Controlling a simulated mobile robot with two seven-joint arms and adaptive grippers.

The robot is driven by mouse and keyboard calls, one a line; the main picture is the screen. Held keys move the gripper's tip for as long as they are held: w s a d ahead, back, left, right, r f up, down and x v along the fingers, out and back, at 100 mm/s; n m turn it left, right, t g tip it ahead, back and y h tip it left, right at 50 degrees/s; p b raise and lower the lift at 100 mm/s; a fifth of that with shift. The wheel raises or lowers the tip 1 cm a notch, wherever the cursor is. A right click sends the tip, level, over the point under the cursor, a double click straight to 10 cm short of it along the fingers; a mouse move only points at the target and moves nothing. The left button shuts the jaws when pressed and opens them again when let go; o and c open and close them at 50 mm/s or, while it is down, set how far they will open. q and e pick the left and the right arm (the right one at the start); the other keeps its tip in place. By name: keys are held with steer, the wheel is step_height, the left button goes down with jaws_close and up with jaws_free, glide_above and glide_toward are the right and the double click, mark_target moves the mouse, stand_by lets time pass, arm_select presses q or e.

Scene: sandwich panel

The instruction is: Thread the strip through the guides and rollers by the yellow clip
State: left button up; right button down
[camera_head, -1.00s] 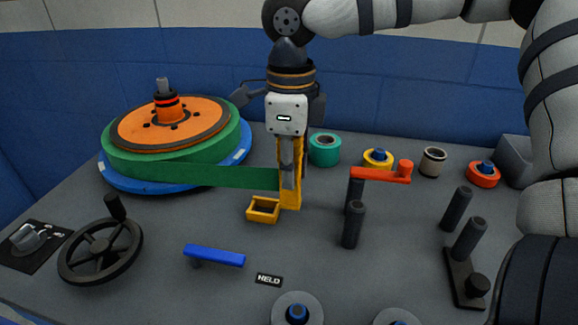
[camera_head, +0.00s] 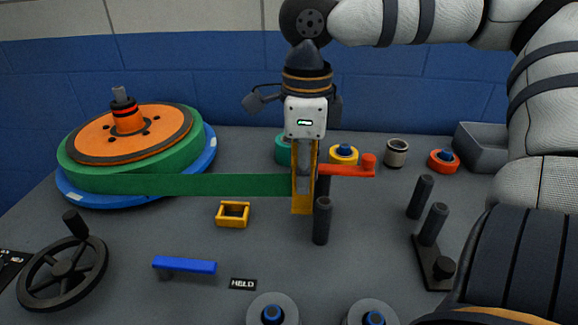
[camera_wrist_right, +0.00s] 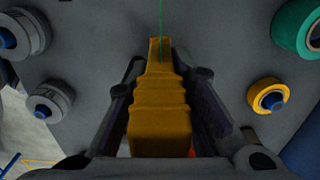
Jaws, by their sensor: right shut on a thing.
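My right gripper (camera_head: 304,160) points down over the panel, shut on the yellow clip (camera_head: 302,203). In the right wrist view the clip (camera_wrist_right: 158,115) sits between the two dark fingers. The green strip (camera_head: 225,185) runs taut from the green reel (camera_head: 85,172) at the left to the clip. The strip shows edge-on as a thin line (camera_wrist_right: 162,35) in the wrist view. The clip is just behind or beside a black guide post (camera_head: 321,222), with the red lever (camera_head: 345,170) close at its right; contact is unclear. My left gripper is not in view.
An empty yellow holder (camera_head: 233,222) lies left of the clip. Two black posts (camera_head: 420,197) (camera_head: 433,224) stand at the right. Rollers include yellow (camera_head: 343,155), red (camera_head: 443,161) and two grey ones (camera_head: 272,312) (camera_head: 373,315) in front. A blue bar (camera_head: 184,265) and a handwheel (camera_head: 62,272) are front left.

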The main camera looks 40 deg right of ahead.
steer(key=shift+s+d, duration=0.5)
steer(key=shift+s, duration=0.05)
